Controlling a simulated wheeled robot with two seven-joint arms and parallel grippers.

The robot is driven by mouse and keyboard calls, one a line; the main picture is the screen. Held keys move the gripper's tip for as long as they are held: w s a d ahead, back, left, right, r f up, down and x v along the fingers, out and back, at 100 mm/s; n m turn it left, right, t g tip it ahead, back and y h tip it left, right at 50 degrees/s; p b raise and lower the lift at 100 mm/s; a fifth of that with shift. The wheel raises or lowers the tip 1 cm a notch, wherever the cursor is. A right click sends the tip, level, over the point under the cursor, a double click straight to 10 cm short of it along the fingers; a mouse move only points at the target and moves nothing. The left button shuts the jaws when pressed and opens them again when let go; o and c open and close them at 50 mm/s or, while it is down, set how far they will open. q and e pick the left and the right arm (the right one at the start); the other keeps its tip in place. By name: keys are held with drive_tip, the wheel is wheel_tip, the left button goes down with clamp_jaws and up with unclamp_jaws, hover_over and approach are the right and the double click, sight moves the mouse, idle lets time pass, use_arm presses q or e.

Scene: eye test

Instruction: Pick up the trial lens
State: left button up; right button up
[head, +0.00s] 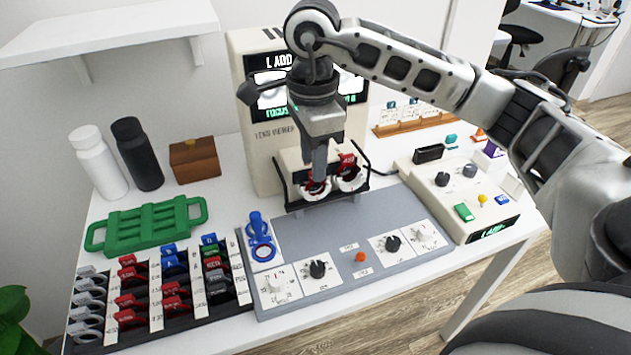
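My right gripper (319,172) points down in front of the lens viewer (265,145). Its fingertips are at or just above a red trial lens (314,187) in the left white ring of the viewer's holder. I see the fingers edge-on, so their gap and any contact are unclear. A second red trial lens (346,165) is in the right ring. A blue trial lens (260,240) is on a white square at the grey panel's left. Several red, blue, black and grey lenses are in the lens tray (243,290) at the front left. My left gripper is not in view.
A green rack (147,225), two bottles (97,160) (137,153) and a brown box (194,160) stand at the left. The grey panel (320,225) has several knobs. A cream control box (465,190) is at the right, and a white shelf (110,35) hangs at upper left.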

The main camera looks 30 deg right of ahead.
drive_tip(key=shift+d+f, duration=0.2)
drive_tip(key=shift+f, duration=1.65)
clamp_jaws()
